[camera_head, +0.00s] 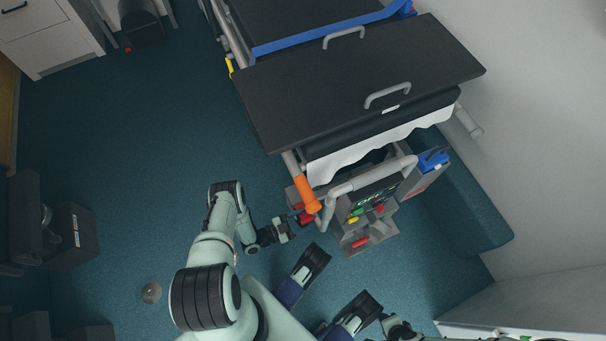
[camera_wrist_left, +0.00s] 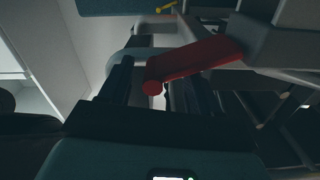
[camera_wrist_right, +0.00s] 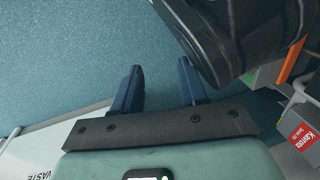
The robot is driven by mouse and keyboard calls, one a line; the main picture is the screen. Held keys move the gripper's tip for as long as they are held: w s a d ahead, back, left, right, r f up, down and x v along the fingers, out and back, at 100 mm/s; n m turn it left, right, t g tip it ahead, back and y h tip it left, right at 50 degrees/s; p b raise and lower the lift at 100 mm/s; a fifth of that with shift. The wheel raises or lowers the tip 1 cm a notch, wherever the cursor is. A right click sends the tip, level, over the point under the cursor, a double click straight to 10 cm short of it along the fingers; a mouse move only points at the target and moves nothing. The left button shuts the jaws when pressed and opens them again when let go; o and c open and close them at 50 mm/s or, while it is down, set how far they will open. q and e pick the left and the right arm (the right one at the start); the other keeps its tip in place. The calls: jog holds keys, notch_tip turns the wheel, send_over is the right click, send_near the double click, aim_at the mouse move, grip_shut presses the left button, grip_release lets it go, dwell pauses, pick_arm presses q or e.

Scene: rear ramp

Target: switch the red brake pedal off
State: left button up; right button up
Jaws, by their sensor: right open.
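A red pedal (camera_head: 306,218) sits low at the near left corner of the wheeled stretcher. In the left wrist view the red pedal (camera_wrist_left: 205,62) slants, with its rounded end at the lower left. My left gripper (camera_head: 292,228) is right beside this pedal, low over the floor. Its fingers (camera_wrist_left: 155,88) are apart, and the pedal's end shows between them; I cannot tell whether they touch it. A second red pedal (camera_head: 360,242) shows farther right. My right gripper (camera_wrist_right: 160,85) is open and empty, away from the pedals.
The stretcher (camera_head: 350,75) has a grey tubular frame, an orange grip (camera_head: 307,195) and green and yellow controls (camera_head: 355,214) above the pedals. A blue-green bench (camera_head: 465,200) stands along the right wall.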

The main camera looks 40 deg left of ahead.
pick_arm(q)
jog(key=p+v, duration=0.1)
jog(key=v, duration=1.2)
jog(key=shift+s, duration=0.15)
pick_arm(e)
jog(key=w+r, duration=0.1)
jog(key=w+r+t, duration=0.1)
jog(key=shift+w+a+r, duration=0.1)
jog(key=shift+w+a, duration=0.1)
jog(key=shift+w, duration=0.1)
jog(key=shift+s, duration=0.1)
